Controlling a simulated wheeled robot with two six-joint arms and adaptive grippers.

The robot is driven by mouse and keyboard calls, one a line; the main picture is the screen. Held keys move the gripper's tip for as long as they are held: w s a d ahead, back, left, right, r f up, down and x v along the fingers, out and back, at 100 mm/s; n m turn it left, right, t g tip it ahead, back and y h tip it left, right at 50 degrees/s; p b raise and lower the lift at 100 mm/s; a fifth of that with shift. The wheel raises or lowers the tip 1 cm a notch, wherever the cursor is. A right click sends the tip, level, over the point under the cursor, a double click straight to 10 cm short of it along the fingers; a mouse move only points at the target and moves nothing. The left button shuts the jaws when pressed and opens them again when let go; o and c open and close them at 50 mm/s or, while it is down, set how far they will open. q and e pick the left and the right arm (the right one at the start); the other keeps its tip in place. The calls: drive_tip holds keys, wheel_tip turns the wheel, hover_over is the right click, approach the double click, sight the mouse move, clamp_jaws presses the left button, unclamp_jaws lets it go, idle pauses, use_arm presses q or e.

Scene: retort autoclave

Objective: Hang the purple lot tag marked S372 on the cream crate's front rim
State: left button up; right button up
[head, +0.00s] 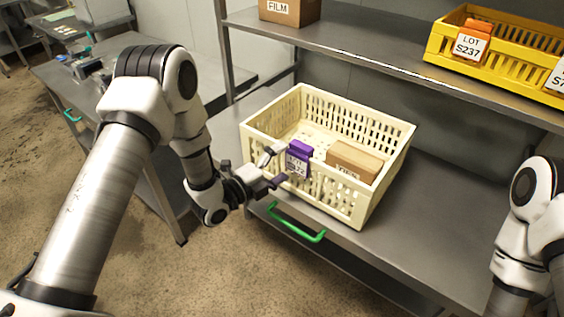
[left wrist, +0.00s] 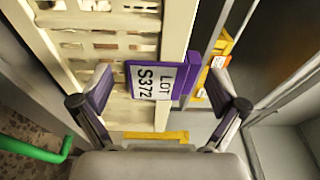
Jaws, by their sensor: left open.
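The purple lot tag (head: 298,158) sits across the front rim of the cream crate (head: 335,197), its white label on the outer side. In the left wrist view the label on the tag (left wrist: 152,80) reads LOT S372, and its thicker purple top (left wrist: 187,78) lies at the rim of the crate (left wrist: 177,30). My left gripper (head: 277,165) is open in front of the tag. In the left wrist view the fingers of the gripper (left wrist: 160,85) stand apart on either side of the tag, with a gap at each side. My right gripper is out of view.
A cardboard box (head: 353,160) stands inside the crate. The crate rests on a grey metal table (head: 430,215) with a green handle (head: 297,222) at its front. Above is a shelf (head: 370,62) with a yellow crate (head: 510,65) bearing an orange S237 tag (head: 472,42).

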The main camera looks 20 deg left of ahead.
use_arm(q)
drive_tip(key=v, duration=1.2)
